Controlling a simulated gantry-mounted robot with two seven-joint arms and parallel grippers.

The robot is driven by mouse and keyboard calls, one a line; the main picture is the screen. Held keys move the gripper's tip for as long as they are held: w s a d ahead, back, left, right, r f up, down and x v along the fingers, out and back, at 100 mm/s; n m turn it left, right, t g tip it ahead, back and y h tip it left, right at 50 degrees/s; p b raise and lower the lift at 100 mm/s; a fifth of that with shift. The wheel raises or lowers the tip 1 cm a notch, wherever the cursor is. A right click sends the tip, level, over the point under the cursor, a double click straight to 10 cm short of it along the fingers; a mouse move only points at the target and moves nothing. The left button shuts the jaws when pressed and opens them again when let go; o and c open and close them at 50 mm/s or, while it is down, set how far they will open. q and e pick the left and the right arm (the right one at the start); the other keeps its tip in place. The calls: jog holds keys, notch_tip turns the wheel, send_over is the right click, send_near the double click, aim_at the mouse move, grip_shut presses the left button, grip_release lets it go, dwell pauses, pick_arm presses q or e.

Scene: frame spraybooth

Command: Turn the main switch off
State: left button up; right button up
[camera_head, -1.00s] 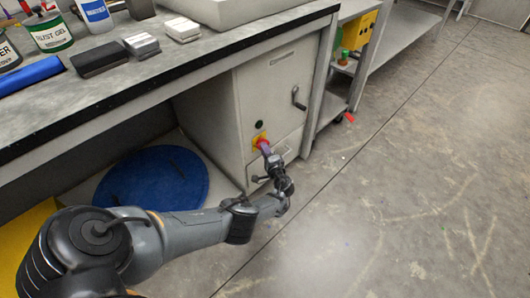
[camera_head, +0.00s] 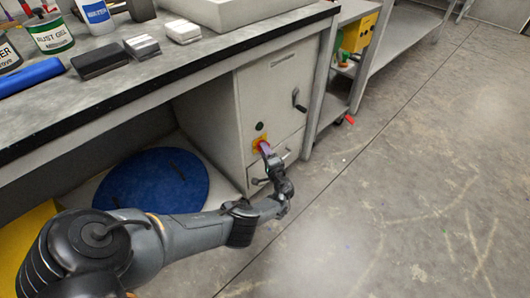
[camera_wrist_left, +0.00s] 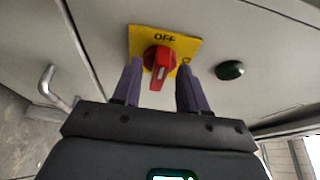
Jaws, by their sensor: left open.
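The main switch is a red knob (camera_wrist_left: 159,60) on a square yellow plate (camera_wrist_left: 177,43), fixed to the grey cabinet front. The plate reads "OFF" near its upper edge in the left wrist view; another marking at its right is partly hidden. A white mark shows on the knob's handle. My left gripper (camera_head: 267,149) is open at the switch, with one purple finger on each side of the knob in the left wrist view (camera_wrist_left: 160,86). I cannot tell whether either finger touches it. In the head view the gripper partly hides the switch. My right gripper is out of view.
A dark green round button (camera_wrist_left: 230,70) sits beside the plate. The workbench (camera_head: 200,62) overhangs to the left, with a blue disc (camera_head: 150,181) beneath.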

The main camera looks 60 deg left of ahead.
pick_arm(q)
jog(key=shift+d, duration=0.1)
jog(key=s+d+p, duration=0.1)
jog(key=d+p, duration=0.1)
jog(key=d, duration=0.8)
jog(key=shift+s+d, duration=0.25)
jog(key=shift+s, duration=0.15)
